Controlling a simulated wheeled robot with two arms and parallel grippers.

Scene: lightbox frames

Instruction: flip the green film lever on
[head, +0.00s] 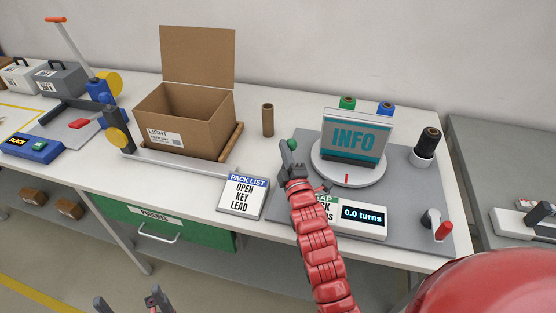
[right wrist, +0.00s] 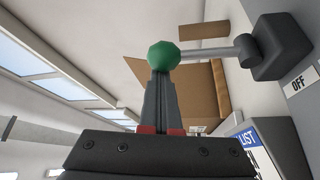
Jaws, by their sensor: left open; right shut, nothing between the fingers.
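The lever's green ball knob (right wrist: 163,55) fills the upper middle of the right wrist view. Its metal rod (right wrist: 210,54) runs right to a dark pivot block (right wrist: 282,47), above an OFF label (right wrist: 301,80). The green knob also shows in the head view (head: 293,145), at the left edge of the grey wrapping station. My right gripper (head: 288,158) is shut and empty, its fingertips (right wrist: 160,76) right at the knob; I cannot tell whether they touch it. It hides the rod in the head view. My left gripper (head: 130,303) is open and empty at the bottom edge, away from the lever.
A turntable (head: 325,172) holds an INFO box (head: 353,137). Green (head: 347,102) and blue (head: 386,107) film rolls stand behind it, a black roll (head: 428,141) right. A red-handled crank (head: 443,231) is front right. An open carton (head: 180,130) and pack list (head: 243,195) lie left.

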